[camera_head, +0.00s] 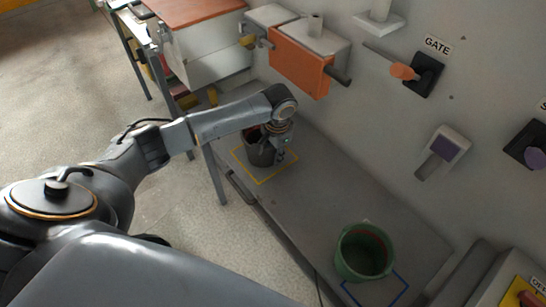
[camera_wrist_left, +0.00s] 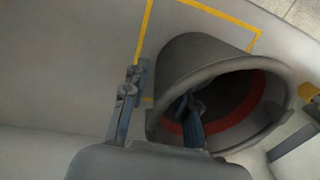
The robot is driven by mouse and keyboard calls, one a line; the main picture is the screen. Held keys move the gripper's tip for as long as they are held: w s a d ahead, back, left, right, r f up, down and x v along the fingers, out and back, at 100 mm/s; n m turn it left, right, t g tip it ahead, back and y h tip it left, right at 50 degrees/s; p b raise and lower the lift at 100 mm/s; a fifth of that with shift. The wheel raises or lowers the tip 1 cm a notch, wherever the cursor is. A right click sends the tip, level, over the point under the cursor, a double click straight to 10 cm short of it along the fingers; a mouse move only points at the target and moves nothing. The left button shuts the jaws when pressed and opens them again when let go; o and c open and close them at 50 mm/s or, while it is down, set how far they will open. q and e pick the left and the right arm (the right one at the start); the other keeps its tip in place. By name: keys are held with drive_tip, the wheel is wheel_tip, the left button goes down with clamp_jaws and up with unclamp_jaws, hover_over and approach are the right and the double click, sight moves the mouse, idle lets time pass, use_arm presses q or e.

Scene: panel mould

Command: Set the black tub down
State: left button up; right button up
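The black tub (camera_head: 259,153) is on the grey bench inside a yellow outline (camera_head: 264,182). In the left wrist view the dark tub (camera_wrist_left: 195,58) shows its open mouth and a red band inside. My left gripper (camera_head: 280,150) is at the tub's right side. In the left wrist view one finger of my left gripper (camera_wrist_left: 161,88) is outside the tub's wall and the other is inside the mouth. The fingers are spread, with gaps beside the wall. The tub's underside contact is hidden. My right gripper is not in view.
A green tub (camera_head: 363,252) stands by a blue outline (camera_head: 402,289) at the bench's near end. The bench (camera_head: 300,205) is clear between the tubs. An orange box (camera_head: 300,62) and a GATE lever (camera_head: 403,71) project from the wall panel.

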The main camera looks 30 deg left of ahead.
use_arm(q)
wheel_tip(320, 180, up, 10)
drive_tip(key=shift+s+d+f, duration=0.15)
drive_tip(key=shift+s+d, duration=0.05)
drive_tip(key=shift+d, duration=0.2)
